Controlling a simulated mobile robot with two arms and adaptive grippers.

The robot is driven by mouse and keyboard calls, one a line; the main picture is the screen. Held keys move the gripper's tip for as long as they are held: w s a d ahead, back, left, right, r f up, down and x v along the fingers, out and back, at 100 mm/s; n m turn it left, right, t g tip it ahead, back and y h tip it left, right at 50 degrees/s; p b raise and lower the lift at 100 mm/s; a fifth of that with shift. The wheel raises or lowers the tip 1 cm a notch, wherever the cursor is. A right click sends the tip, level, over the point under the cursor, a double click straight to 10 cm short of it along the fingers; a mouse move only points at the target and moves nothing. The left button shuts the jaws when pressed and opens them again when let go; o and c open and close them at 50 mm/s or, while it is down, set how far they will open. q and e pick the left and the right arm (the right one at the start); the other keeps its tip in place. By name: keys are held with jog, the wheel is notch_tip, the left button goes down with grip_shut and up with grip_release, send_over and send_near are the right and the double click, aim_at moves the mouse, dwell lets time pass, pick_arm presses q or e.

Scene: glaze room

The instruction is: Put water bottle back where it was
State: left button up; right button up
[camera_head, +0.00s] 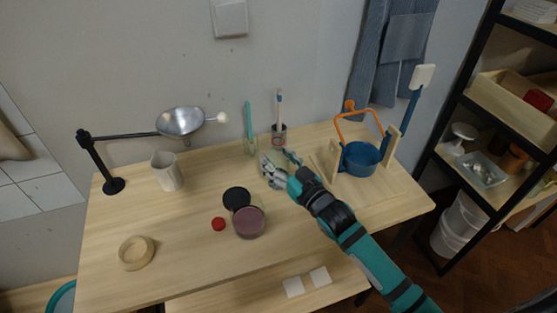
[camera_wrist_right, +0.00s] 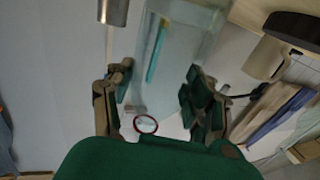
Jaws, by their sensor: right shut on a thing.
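My right gripper (camera_head: 272,170) reaches over the middle of the table. In the right wrist view its two fingers (camera_wrist_right: 163,108) stand on either side of a clear, pale container (camera_wrist_right: 182,62), which looks like the water bottle. The gripper is shut on it. A teal stick shows behind or through its clear wall. In the head view the bottle is hard to make out against the pale gripper and table, and I cannot tell whether its base touches the table. My left gripper is not in view.
A clear glass (camera_head: 251,148) with a teal stick and a cup (camera_head: 279,136) with a brush stand behind my gripper. A blue pot (camera_head: 361,160) is right.

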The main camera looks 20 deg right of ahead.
jog(key=shift+f, duration=0.2)
jog(key=o, duration=1.3)
jog(key=shift+f, duration=0.1)
jog(key=shift+r, duration=0.25)
jog(key=b+v, duration=0.1)
jog(key=v, duration=0.9)
jog(key=shift+s+d+f+b, duration=0.1)
jog(key=shift+s+f+b, duration=0.05)
jog(key=shift+s+b, duration=0.15)
jog(key=shift+s+d, duration=0.2)
jog(key=shift+s, duration=0.45)
